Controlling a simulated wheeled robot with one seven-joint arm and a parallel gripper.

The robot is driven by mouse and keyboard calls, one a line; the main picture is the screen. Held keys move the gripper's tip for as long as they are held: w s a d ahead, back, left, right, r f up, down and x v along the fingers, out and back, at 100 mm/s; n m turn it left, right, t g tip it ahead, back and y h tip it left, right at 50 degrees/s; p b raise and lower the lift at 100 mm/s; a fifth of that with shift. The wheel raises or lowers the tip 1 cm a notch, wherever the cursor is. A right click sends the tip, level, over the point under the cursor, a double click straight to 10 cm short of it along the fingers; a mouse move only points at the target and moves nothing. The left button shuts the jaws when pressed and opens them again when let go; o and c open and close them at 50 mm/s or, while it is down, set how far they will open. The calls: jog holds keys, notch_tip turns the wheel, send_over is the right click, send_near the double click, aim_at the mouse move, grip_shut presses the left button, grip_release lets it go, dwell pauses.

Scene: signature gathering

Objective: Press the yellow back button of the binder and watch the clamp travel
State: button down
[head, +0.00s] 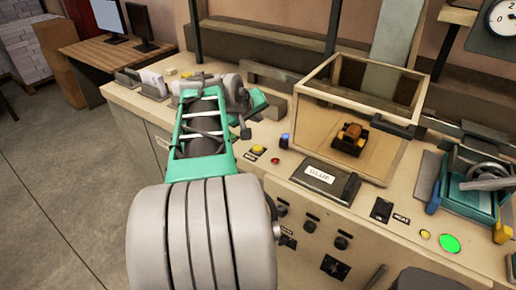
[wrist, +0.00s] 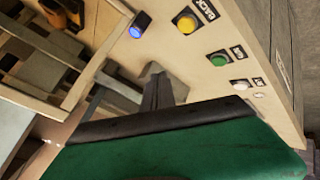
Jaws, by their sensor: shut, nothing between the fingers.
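The yellow button (wrist: 187,22) sits on the tan panel beside a label reading BACK in the wrist view. A yellow button also shows in the head view (head: 258,150), just below my gripper. My gripper (wrist: 154,72) is shut and empty, with its tips left of and below the button in the wrist view, apart from it. In the head view my gripper (head: 246,133) hangs over the bench's front strip. An orange and black block (head: 350,138) stands inside the wood-framed clear case (head: 305,91); I cannot tell whether it is the clamp.
A blue light (wrist: 138,26), a green button (wrist: 219,62) and a white button (wrist: 241,85) are near the yellow one. A red button (head: 275,161) and a box marked GLUE (head: 318,178) stand before the case. A lit green button (head: 449,243) is at the right.

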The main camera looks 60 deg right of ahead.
aim_at(257, 150)
notch_tip(257, 150, down, 8)
jog(key=b, duration=0.5)
jog(key=shift+f, duration=0.2)
jog(key=shift+f+b, duration=0.1)
jog(key=shift+b, duration=0.2)
dwell(1.3)
jog(key=shift+f+b, duration=0.3)
jog(key=shift+b, duration=0.05)
